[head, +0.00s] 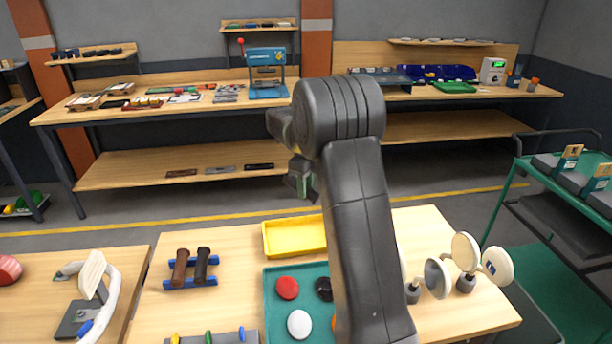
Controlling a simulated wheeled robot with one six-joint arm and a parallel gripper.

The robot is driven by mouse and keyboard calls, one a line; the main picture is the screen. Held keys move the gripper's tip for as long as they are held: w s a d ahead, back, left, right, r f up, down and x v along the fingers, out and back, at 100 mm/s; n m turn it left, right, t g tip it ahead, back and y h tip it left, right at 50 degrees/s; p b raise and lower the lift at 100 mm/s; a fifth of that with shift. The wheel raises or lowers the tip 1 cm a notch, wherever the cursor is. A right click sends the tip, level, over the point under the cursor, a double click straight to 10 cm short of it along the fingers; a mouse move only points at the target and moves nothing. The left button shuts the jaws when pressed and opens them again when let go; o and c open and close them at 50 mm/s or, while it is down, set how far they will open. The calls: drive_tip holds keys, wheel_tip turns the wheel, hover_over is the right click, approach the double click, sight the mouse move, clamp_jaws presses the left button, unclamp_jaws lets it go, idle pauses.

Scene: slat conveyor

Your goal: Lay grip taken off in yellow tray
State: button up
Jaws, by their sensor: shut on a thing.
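The yellow tray (294,236) lies at the back of the near table, and its visible part is empty. My arm hides its right end. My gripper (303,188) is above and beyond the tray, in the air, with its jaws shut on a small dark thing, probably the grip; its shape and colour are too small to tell.
A teal tray (272,318) with red, white and black round pieces stands in front of the yellow tray. Round-headed pieces (466,252) stand at right. A grey strip with coloured pegs (212,337) lies at front. Wood shows bare between rack and yellow tray.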

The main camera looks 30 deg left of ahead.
wheel_tip(320, 180, down, 15)
drive_tip(key=b, duration=0.7)
drive_tip(key=shift+f, duration=0.15)
drive_tip(key=o, duration=1)
wheel_tip(320, 180, up, 14)
drive_tip(key=shift+f+b, duration=0.1)
drive_tip(key=shift+b, duration=0.6)
drive_tip(key=shift+f, duration=0.1)
